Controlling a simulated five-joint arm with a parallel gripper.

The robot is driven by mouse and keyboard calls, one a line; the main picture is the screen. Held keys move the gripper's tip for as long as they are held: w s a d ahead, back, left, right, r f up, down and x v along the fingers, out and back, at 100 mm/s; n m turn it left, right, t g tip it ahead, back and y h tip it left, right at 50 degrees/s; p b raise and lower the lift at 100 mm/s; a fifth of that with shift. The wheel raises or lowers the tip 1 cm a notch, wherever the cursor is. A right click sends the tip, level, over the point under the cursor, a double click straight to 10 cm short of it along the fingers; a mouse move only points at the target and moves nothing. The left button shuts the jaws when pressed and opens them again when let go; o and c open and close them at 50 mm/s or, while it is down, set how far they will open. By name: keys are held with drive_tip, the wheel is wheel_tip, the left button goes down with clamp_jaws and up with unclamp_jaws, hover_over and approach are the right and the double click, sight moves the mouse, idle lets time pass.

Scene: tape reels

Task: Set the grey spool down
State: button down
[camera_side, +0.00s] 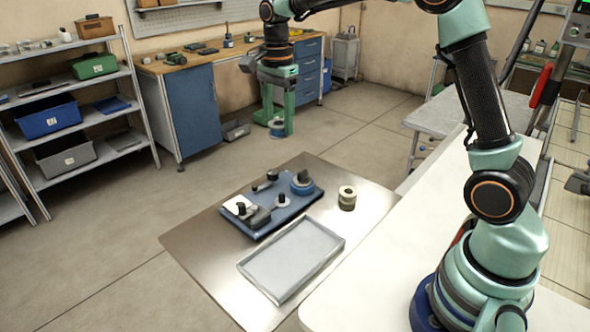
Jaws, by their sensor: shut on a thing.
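My gripper (277,119) hangs at the top centre of the side view, pointing down, well above the work table. It is shut on the grey spool (277,129), which shows small between and below the green fingers and is partly hidden by them. Below it on the table lies a blue board (267,226) with several dark upright pegs and a blue reel (302,186) at its right end. An empty grey tray (250,268) lies in front of the board. The held spool is apart from both.
A small beige and dark spool stack (347,198) stands right of the board on the metal table top (185,240). Bare table lies around the board and tray. A white counter (385,265) borders the right. Shelves (75,115) and a blue workbench (193,105) stand behind.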

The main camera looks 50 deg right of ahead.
drive_tip(key=s+a, duration=0.6)
drive_tip(key=a, duration=0.4)
hover_over(277, 269)
wheel_tip(277, 269, down, 16)
drive_tip(key=shift+f, duration=2.3)
drive_tip(key=shift+f, duration=0.15)
drive_tip(key=shift+c, duration=0.8)
unclamp_jaws()
